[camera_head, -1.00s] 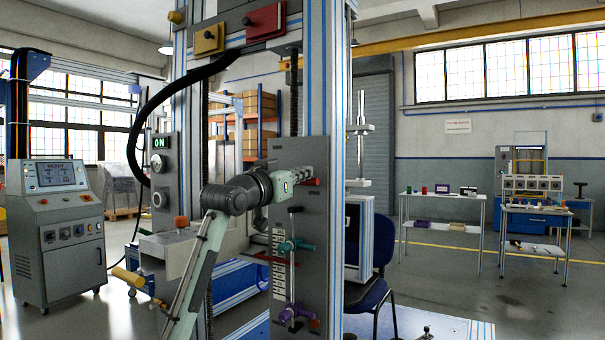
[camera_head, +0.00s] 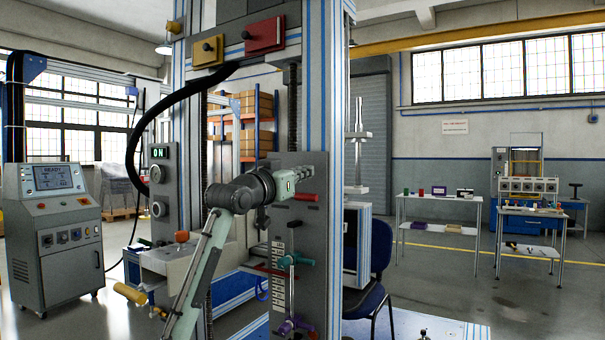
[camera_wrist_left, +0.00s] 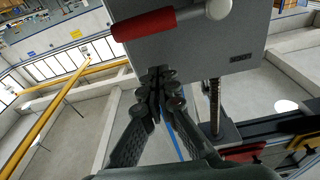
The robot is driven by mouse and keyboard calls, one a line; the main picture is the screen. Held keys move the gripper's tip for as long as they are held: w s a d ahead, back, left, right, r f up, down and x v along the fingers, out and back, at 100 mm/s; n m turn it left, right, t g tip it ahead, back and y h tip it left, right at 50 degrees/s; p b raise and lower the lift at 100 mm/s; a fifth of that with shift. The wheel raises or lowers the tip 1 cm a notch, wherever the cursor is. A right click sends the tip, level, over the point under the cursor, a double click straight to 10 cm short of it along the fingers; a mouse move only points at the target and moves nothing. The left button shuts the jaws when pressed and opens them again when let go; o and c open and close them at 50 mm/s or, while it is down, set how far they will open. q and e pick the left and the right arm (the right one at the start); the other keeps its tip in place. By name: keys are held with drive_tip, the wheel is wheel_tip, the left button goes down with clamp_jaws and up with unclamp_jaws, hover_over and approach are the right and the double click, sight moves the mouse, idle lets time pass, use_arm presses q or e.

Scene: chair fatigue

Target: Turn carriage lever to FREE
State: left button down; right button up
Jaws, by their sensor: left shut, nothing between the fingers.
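The carriage lever appears to be the short red-handled lever (camera_head: 305,196) on the upper part of the upright grey plate (camera_head: 314,225). In the left wrist view its red handle (camera_wrist_left: 145,24) runs sideways to a pale round end (camera_wrist_left: 218,9). My left gripper (camera_head: 308,172) is shut and empty, just above the red handle in the head view. Its fingertips (camera_wrist_left: 160,78) also show in the left wrist view, near the plate and apart from the handle. A small label (camera_wrist_left: 241,57) on the plate is too small to read. My right gripper is out of view.
Below the lever, a teal handle (camera_head: 294,259) and a purple handle (camera_head: 290,326) stick out from the plate. Blue-striped columns (camera_head: 324,80) frame it. A blue chair (camera_head: 368,300) stands behind at right. A console (camera_head: 60,225) stands at far left.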

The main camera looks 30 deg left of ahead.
use_arm(q)
drive_tip(key=s+f+b, duration=0.1)
drive_tip(key=s+b, duration=0.1)
drive_tip(key=s, duration=0.8)
drive_tip(key=shift+a+f, duration=0.15)
drive_tip(key=shift+a, duration=0.2)
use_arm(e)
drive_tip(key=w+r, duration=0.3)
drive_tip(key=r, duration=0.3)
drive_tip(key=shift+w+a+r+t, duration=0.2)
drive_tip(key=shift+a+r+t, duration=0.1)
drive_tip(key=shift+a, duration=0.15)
